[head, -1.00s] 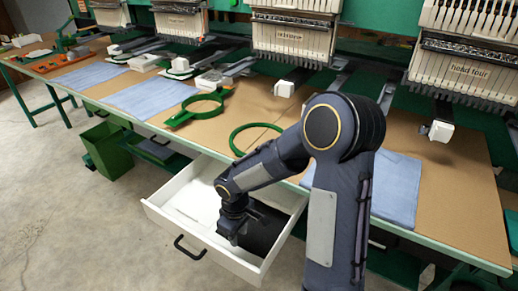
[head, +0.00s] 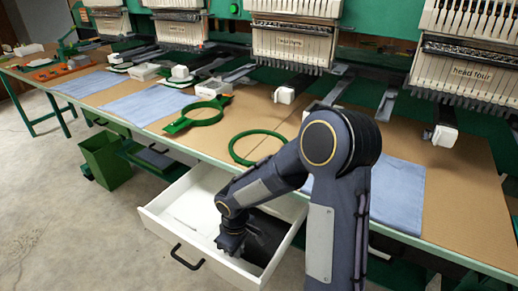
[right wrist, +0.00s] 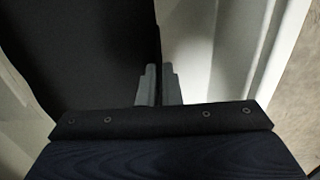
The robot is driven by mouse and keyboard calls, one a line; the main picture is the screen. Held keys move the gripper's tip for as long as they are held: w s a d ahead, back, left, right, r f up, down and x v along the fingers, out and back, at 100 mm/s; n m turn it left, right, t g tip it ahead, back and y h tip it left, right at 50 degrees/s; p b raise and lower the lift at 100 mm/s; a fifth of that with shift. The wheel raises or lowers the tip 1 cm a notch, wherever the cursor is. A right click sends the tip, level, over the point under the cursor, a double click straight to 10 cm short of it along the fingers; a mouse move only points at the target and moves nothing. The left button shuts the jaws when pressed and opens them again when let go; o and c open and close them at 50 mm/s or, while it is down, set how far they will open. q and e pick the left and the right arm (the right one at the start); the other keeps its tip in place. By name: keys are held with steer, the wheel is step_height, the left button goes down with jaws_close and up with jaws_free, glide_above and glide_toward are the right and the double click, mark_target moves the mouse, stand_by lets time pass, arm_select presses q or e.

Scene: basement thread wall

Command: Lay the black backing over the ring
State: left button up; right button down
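The black backing (head: 268,232) lies in the right part of the open white drawer (head: 205,262), partly hidden by my right arm. My right gripper (head: 231,246) is down inside the drawer at the backing's near left side. In the right wrist view the fingers (right wrist: 158,85) are close together, with the backing's edge (right wrist: 100,50) running in between them. The green ring (head: 234,150) lies flat on the brown tabletop above the drawer, with nothing over it. My left gripper is not in view.
A second green hoop with side brackets (head: 172,127) lies left of the ring. Blue cloths (head: 400,195) lie along the table (head: 460,220). Embroidery heads (head: 290,45) hang behind. A green bin (head: 105,160) stands on the left. My right arm crosses the table's front edge.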

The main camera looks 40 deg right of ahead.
steer(key=shift+r, duration=0.15)
steer(key=shift+r+p, duration=2)
steer(key=shift+r, duration=0.35)
steer(key=shift+r, duration=0.1)
